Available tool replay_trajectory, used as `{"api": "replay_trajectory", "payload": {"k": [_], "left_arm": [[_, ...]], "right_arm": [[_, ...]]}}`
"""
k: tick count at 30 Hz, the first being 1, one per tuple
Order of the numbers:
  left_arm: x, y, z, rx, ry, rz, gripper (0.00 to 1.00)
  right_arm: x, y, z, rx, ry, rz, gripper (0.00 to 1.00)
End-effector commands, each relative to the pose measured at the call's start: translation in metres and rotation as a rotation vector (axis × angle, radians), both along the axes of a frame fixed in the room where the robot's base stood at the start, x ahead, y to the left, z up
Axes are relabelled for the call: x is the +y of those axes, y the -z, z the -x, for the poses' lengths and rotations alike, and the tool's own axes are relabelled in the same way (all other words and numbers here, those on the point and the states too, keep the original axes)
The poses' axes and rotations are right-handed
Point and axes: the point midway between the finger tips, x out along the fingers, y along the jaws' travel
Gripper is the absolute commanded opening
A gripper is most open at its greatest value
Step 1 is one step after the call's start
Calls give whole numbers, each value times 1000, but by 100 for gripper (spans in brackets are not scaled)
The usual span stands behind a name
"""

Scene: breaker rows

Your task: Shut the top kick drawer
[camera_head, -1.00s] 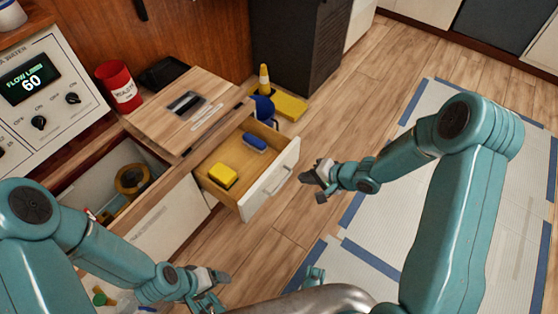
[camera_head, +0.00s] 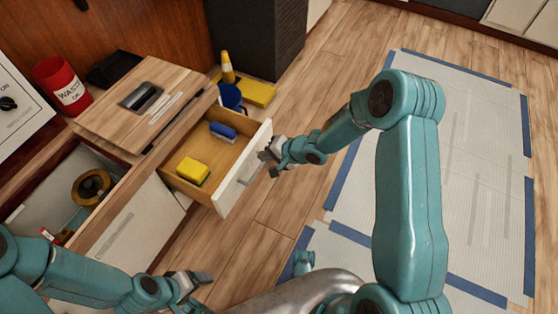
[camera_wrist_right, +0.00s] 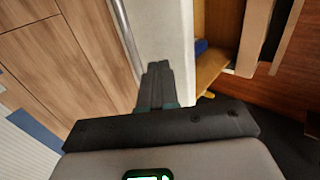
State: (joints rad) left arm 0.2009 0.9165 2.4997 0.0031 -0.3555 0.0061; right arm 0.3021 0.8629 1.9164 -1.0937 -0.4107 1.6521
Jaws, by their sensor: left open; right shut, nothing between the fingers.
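A wooden drawer with a white front (camera_head: 246,172) stands open from the cabinet below a wooden top. Inside it lie a yellow sponge (camera_head: 193,170) and a blue brush (camera_head: 223,130). My right gripper (camera_head: 267,157) is shut and empty at the outer face of this front, near its handle. In the right wrist view, its fingertips (camera_wrist_right: 158,72) overlap the white front (camera_wrist_right: 163,35); I cannot tell whether they touch it. My left gripper (camera_head: 204,279) is open and empty, low in front of the cabinet, apart from the drawer.
Left of it, another open compartment holds a tape roll (camera_head: 92,187). A red waste cup (camera_head: 62,86) and a dark tray (camera_head: 113,68) stand on the counter.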

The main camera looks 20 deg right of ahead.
Motion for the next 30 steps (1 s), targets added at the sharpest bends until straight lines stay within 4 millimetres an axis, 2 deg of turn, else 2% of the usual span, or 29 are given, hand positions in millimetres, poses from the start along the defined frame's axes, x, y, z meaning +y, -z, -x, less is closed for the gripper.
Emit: {"api": "replay_trajectory", "payload": {"k": [6, 19, 30], "left_arm": [[2, 8, -3, -8, -6, -2, 82], [2, 7, -3, -9, -5, -2, 82], [-2, -15, 2, 3, 8, 2, 82]], "right_arm": [[12, 1, -17, 1, -1, 1, 0], [13, -1, -18, 2, 0, 0, 0], [23, -4, -30, 3, -1, 0, 0]]}}
